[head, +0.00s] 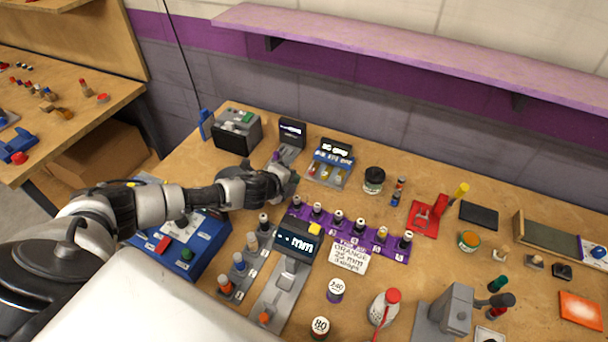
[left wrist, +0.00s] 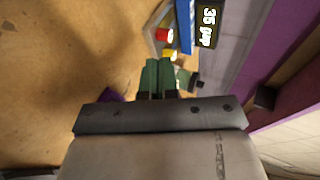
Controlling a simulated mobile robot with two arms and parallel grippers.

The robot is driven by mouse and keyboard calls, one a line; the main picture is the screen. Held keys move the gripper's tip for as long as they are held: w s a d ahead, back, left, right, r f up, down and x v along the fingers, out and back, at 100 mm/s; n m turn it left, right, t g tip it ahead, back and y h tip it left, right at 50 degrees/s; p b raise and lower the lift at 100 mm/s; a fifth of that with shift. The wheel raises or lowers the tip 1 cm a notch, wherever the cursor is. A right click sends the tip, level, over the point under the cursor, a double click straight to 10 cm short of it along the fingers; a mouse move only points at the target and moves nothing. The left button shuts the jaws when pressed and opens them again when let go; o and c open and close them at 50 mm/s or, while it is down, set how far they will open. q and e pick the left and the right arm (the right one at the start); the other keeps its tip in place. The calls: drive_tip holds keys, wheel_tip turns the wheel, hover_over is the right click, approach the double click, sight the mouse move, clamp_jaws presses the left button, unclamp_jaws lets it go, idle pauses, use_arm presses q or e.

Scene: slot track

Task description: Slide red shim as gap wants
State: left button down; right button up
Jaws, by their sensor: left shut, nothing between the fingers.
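The slot track is a grey tray (head: 325,176) with a blue block (head: 333,157) and a dark display at its back. The display (left wrist: 207,24) reads "35 gap" in the left wrist view. The red shim (left wrist: 164,35) is a short red piece with a pale top, on the track beside the blue block. A yellow piece (left wrist: 170,53) sits next to it, nearer my fingers. My left gripper (head: 292,178) is shut and empty, just left of the track. Its green fingertips (left wrist: 157,66) point toward the yellow piece, apparently short of it. My right gripper is not in view.
A grey stand with a dark display (head: 292,132) is behind my left gripper. A purple rack (head: 358,238) with several bottles lies in front of the track. A dark jar (head: 374,180) stands to the right. Bare wood shows between the jar and the track.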

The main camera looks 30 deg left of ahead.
sight(310, 173)
use_arm(q)
drive_tip(key=x, duration=0.5)
drive_tip(key=shift+w+d+f, duration=0.1)
drive_tip(key=shift+w+f, duration=0.1)
drive_tip(key=shift+w, duration=0.1)
drive_tip(key=shift+w, duration=0.1)
drive_tip(key=w+b, duration=0.1)
drive_tip(key=w, duration=0.3)
drive_tip(key=shift+r, duration=0.3)
